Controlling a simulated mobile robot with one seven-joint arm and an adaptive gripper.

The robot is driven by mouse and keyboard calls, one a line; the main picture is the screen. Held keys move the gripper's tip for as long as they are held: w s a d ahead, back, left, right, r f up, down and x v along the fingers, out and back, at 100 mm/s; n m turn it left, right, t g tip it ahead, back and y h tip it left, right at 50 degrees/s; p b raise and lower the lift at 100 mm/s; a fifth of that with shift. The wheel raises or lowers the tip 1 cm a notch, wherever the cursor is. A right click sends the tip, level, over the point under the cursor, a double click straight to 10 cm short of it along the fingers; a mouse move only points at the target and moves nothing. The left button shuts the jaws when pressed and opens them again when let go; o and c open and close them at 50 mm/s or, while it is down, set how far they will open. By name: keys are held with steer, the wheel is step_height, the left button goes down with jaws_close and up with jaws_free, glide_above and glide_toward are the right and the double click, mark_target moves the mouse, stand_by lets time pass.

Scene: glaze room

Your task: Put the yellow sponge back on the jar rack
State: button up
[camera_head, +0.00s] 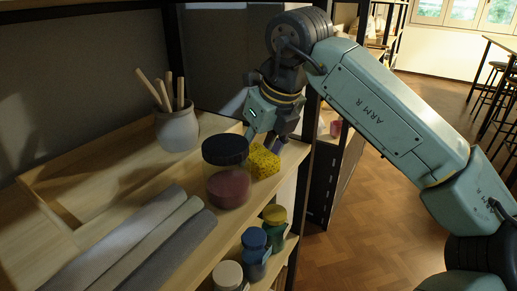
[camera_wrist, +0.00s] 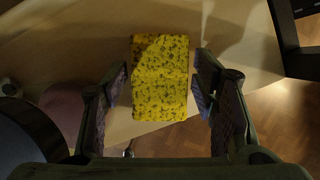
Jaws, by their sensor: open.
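The yellow sponge (camera_head: 263,163), speckled with dark spots, is at the right end of the wooden upper shelf, just right of a dark-lidded jar of reddish contents. My gripper (camera_head: 264,142) is over it, pointing down. In the wrist view the sponge (camera_wrist: 160,78) lies between the two open fingers of my gripper (camera_wrist: 160,88), with a gap on each side. Small jars stand on a lower board, among them a blue-lidded jar (camera_head: 255,250) and a yellow-lidded jar (camera_head: 274,222). I cannot tell for certain whether that board is the jar rack.
The dark-lidded jar (camera_head: 227,175) stands close to the sponge and gripper. A pot with wooden sticks (camera_head: 177,125) is behind it. Rolled grey cloths (camera_head: 150,245) lie at the front left. A dark upright post (camera_head: 306,170) stands just right of the shelf end.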

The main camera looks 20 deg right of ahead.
steer(key=v, duration=1.1)
steer(key=shift+s+r, duration=0.25)
steer(key=shift+r, duration=0.1)
steer(key=shift+d, duration=0.1)
